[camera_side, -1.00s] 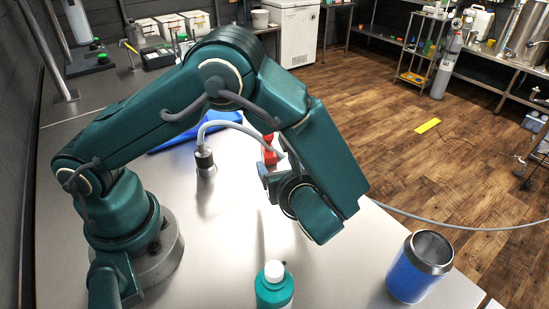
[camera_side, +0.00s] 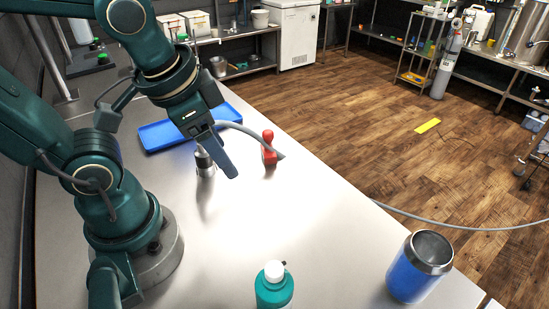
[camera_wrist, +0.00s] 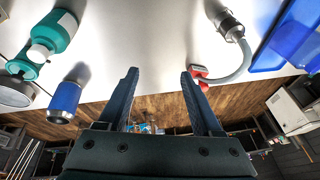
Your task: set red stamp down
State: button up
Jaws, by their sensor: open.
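The red stamp (camera_side: 269,157) stands upright on the steel table, its knobbed handle up, beside the grey hose. My gripper (camera_side: 228,172) is left of the stamp in the side view, apart from it. In the wrist view my gripper (camera_wrist: 159,70) shows its two fingers spread with nothing between them. The stamp (camera_wrist: 199,73) shows there at the tip of the right finger, which hides part of it.
A grey hose with a metal fitting (camera_side: 204,163) stands left of the stamp. A blue tray (camera_side: 163,136) lies behind it. A teal bottle (camera_side: 274,290) and a blue metal cup (camera_side: 412,272) stand at the front. The middle of the table is clear.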

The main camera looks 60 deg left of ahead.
jog(key=shift+s+d+r+n+t+h, duration=0.1)
jog(key=shift+d+r+n+t+h, duration=0.2)
jog(key=shift+n, duration=0.25)
jog(key=shift+d+r+n+t+h, duration=0.15)
jog(key=shift+r+n+t, duration=0.2)
jog(key=shift+n, duration=0.2)
